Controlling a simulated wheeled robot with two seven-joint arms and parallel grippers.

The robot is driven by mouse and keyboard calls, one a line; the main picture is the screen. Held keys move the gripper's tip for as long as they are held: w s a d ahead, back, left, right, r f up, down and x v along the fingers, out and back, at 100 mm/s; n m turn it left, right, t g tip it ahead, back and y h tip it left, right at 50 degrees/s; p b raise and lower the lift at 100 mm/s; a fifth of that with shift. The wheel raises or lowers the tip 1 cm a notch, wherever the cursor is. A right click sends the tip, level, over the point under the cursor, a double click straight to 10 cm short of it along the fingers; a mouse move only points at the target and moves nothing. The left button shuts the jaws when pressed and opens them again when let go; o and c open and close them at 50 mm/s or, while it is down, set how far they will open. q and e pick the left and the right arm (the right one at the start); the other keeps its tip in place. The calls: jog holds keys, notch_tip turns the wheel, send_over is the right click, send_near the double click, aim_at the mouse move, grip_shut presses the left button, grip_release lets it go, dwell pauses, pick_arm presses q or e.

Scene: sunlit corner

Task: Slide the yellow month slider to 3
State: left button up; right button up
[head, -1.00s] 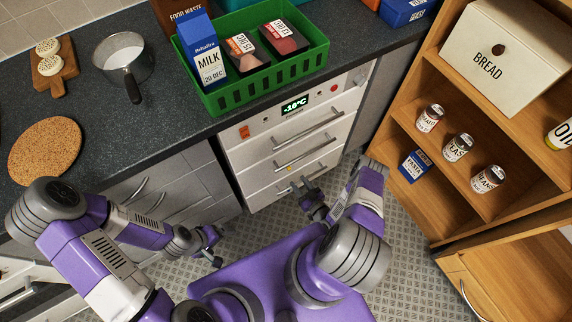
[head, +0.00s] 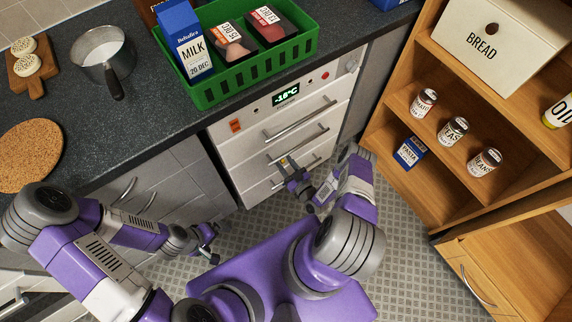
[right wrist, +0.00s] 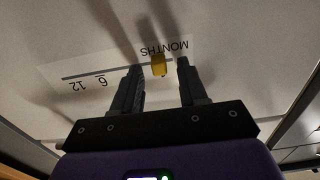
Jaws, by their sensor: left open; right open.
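The yellow month slider (right wrist: 158,64) sits on a dark track on a pale panel in the right wrist view. The word MONTHS, a 6 and a 12 read upside down there; no 3 is visible, and a finger covers part of the scale. My right gripper (right wrist: 159,68) is open, its fingers on either side of the slider, with gaps visible on both sides. In the head view my right gripper (head: 289,167) is at the white drawer front (head: 245,170). My left gripper (head: 210,241) is open and empty, low beside the grey cabinets.
The drawer unit has bar handles (head: 298,143) close to my right gripper. A green crate (head: 240,85) with milk and meat packs stands on the counter above. A wooden shelf unit (head: 420,170) with cans stands to the right. Patterned floor (head: 400,260) is clear there.

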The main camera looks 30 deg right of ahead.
grip_shut()
jog(key=d, duration=0.4)
jog(key=shift+w, duration=0.15)
grip_release()
dwell(0.3)
